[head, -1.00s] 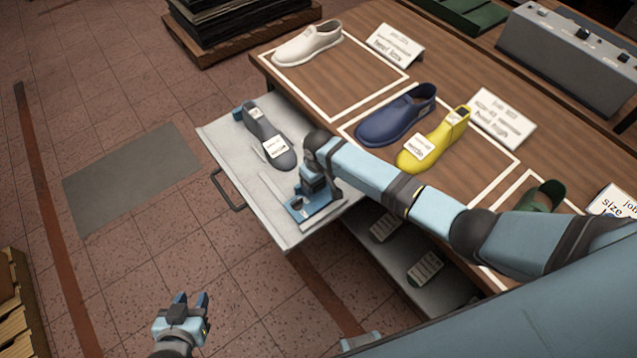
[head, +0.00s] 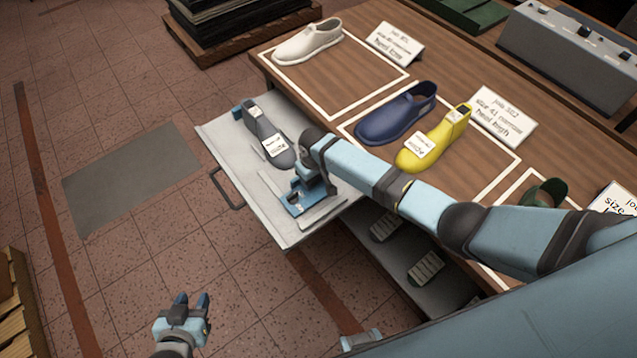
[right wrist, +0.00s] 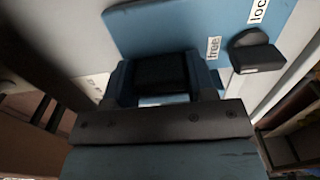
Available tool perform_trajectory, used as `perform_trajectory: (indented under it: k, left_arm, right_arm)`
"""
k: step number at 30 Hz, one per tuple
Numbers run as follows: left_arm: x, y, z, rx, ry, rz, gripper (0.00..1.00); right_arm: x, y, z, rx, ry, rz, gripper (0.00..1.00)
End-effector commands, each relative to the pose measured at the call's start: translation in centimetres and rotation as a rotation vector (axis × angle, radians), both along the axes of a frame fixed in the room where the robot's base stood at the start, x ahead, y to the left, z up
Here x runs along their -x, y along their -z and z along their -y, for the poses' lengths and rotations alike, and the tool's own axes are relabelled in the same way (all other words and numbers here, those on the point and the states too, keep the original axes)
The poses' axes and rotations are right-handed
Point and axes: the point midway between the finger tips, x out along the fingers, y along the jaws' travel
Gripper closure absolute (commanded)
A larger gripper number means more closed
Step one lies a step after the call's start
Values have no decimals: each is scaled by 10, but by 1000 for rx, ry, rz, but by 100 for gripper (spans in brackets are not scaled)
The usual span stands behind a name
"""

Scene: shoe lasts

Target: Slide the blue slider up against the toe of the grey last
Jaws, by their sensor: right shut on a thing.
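The grey last (head: 262,127) lies on the pale pull-out tray (head: 232,150) with a white label on it, its toe towards the blue slider (head: 292,209). The slider sits on the tray just below the toe; a narrow gap seems to show, but my arm partly hides that spot. My right gripper (head: 306,188) is over the slider. In the right wrist view it is shut on the slider's black grip block (right wrist: 162,74); the slider's blue plate (right wrist: 165,28) shows behind. My left gripper (head: 191,299) is open and empty over the floor.
A dark lock knob (right wrist: 257,54) is beside the labels "free" and "loc…", its bar towards "free". A blue stop (head: 237,112) is at the last's heel. The wooden bench (head: 345,75) holds white, navy (head: 393,116) and yellow (head: 432,143) shoes beside my right arm.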

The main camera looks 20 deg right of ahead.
Motion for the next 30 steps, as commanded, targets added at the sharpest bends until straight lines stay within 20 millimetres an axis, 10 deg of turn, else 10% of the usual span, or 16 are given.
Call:
perform_trajectory:
  k: [7, 18, 19, 22, 30]
  left_arm:
    - [1, 32, 7, 9, 11, -9, 61]
    - [-1, 29, 6, 7, 12, -1, 61]
    - [-2, 29, 5, 7, 11, 0, 61]
    - [-2, 29, 4, 5, 10, 1, 61]
    - [-2, 29, 3, 3, 10, 1, 61]
  right_arm:
    - [-50, 3, -19, -1, 0, 4, 92]
    - [-57, -1, -20, -1, 0, 2, 92]
    - [-56, -1, -20, -1, 0, 2, 47]
    - [-56, -1, -20, -2, 0, 2, 24]
    - [-56, -1, -20, -1, 0, 2, 23]
